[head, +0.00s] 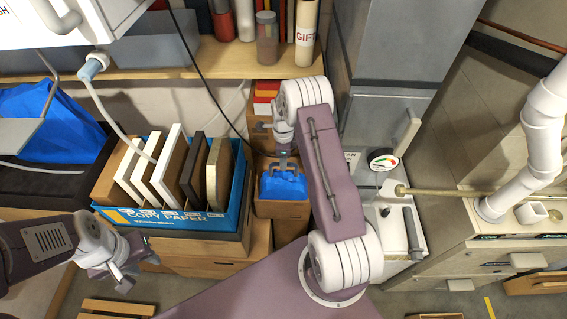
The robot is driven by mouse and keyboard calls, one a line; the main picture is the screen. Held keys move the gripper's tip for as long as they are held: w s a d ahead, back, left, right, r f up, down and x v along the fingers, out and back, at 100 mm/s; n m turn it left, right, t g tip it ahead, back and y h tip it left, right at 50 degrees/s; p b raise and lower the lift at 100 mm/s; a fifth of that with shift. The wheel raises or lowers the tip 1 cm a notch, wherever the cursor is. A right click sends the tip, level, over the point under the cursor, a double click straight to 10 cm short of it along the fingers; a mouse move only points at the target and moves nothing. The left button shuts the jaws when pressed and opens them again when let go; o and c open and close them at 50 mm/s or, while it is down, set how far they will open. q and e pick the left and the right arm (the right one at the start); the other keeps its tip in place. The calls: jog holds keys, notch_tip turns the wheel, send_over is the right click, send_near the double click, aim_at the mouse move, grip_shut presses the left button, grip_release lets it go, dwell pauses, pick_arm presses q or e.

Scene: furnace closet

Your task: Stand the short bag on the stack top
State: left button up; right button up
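A short brown bag or box with crumpled blue material (283,187) at its top stands in the middle of the head view, right of the copy paper box. I cannot tell for certain that it is the short bag. My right gripper (284,168) points down just over the blue material, its fingers spread apart; whether they touch it is unclear. Brown cartons (205,268) are stacked under the blue copy paper box (168,221), which holds several upright frames or binders. My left gripper (125,275) hangs at the lower left, away from these; its fingers are hard to make out.
A wooden shelf (205,70) with jars and a gift tube (306,35) runs along the back. A grey cabinet (385,110) and a gauge (383,161) with pipes stand close on the right. A black cable hangs near my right gripper. A blue tarp (60,120) lies left.

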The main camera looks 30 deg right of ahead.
notch_tip(320, 180, up, 10)
jog(key=b, duration=0.1)
jog(key=s+a+r+n, duration=0.1)
jog(key=s+a+n, duration=0.5)
jog(key=s+n, duration=0.4)
jog(key=s+a+r+n+t, duration=0.1)
jog(key=s+a+n, duration=0.6)
jog(key=n, duration=0.7)
jog(key=s+r, duration=0.1)
jog(key=s, duration=0.1)
jog(key=shift+s, duration=0.4)
jog(key=shift+a, duration=0.1)
